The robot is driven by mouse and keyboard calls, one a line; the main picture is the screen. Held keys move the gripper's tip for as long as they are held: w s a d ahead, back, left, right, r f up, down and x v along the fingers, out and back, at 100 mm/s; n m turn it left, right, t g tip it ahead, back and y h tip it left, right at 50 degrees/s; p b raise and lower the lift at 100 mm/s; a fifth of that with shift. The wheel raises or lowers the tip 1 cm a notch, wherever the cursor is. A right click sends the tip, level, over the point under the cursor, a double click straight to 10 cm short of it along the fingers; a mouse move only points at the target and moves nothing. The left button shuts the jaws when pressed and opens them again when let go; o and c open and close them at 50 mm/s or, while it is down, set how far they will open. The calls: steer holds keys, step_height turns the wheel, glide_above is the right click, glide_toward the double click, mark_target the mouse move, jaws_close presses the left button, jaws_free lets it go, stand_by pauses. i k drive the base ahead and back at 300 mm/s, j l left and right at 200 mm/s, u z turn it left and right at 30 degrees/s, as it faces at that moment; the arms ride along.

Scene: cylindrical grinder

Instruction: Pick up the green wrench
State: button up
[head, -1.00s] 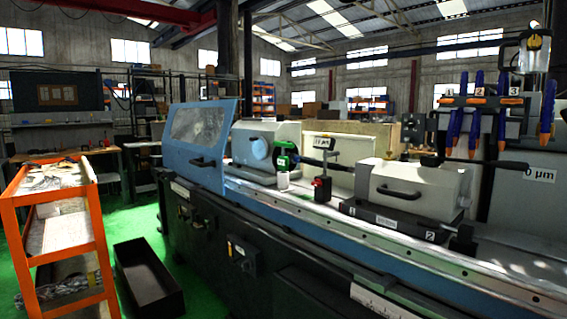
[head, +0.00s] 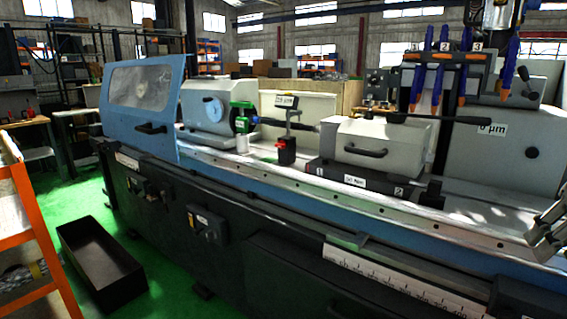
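No wrench shape is clear to me in the head view. A green ring-shaped piece (head: 243,117) sits around the rod at the grinder's headstock (head: 207,112); I cannot tell whether it is the green wrench. What looks like part of my gripper (head: 546,232), grey metal, shows at the right edge, in front of the machine bed. It is cut off by the frame and far to the right of the green piece. Its fingers are too partial to tell whether they are open or shut.
The blue and dark grinder (head: 230,260) fills the middle, with a tailstock (head: 385,140) and hanging blue hoses (head: 507,65). An orange cart (head: 35,215) stands at the left edge. A black open box (head: 100,262) lies on the green floor. Floor between box and cart is narrow.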

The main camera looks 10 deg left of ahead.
mark_target(242, 123)
steer(key=i+j, duration=0.15)
steer(key=j, duration=0.3)
steer(key=i+j+z, duration=0.1)
steer(key=j, duration=0.35)
steer(key=i+j, duration=0.2)
steer(key=j, duration=0.25)
steer(key=i+j+z, duration=0.1)
steer(key=j, duration=0.35)
steer(key=i+j, duration=0.15)
steer(key=j, duration=0.3)
steer(key=i+j+z, duration=0.1)
steer(key=j, duration=0.4)
